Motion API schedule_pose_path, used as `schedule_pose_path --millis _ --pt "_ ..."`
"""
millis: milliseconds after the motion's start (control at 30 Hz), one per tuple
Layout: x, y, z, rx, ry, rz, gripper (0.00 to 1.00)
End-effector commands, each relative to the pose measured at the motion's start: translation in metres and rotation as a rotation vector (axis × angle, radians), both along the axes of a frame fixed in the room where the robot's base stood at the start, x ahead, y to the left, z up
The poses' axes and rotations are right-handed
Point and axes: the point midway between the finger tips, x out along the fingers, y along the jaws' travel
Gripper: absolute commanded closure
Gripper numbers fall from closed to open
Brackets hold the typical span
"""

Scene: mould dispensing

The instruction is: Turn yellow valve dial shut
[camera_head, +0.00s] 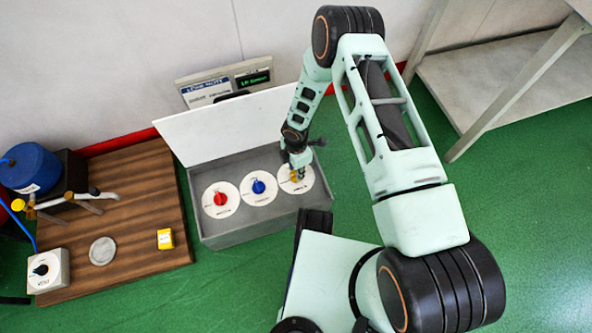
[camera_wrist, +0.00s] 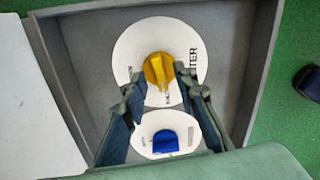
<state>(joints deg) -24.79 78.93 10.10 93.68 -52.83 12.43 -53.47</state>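The yellow valve dial (camera_head: 294,177) sits on a round white plate at the right end of the grey box, partly hidden by my gripper (camera_head: 299,168) in the head view. In the wrist view the yellow dial (camera_wrist: 157,69) stands upright on its plate, its grip ridge running roughly up and down the picture. My gripper (camera_wrist: 159,84) is open, fingers apart at the dial's near side. The right fingertip is close against the dial's right edge; the left one has a gap to it. Whether either touches is unclear.
A blue dial (camera_head: 258,187) and a red dial (camera_head: 221,198) sit in the same grey box (camera_head: 252,222), whose white lid (camera_head: 232,125) stands open behind. A wooden board (camera_head: 140,200) at left carries a blue tank (camera_head: 30,168), a yellow block (camera_head: 165,239) and a knob box.

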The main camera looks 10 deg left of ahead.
Motion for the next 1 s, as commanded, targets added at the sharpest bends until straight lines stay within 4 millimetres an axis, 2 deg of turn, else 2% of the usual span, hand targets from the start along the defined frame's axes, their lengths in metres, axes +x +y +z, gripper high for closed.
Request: schedule_pose_path --millis 300,533,700,1000 --pt "0.002 0.001 0.058 0.003 -0.003 0.0 0.73" --pt "0.001 0.0 0.094 0.002 -0.002 -0.001 0.73" --pt "0.0 0.001 0.108 0.001 -0.001 0.002 0.73" --pt "0.0 0.0 0.111 0.001 -0.001 0.001 0.73"
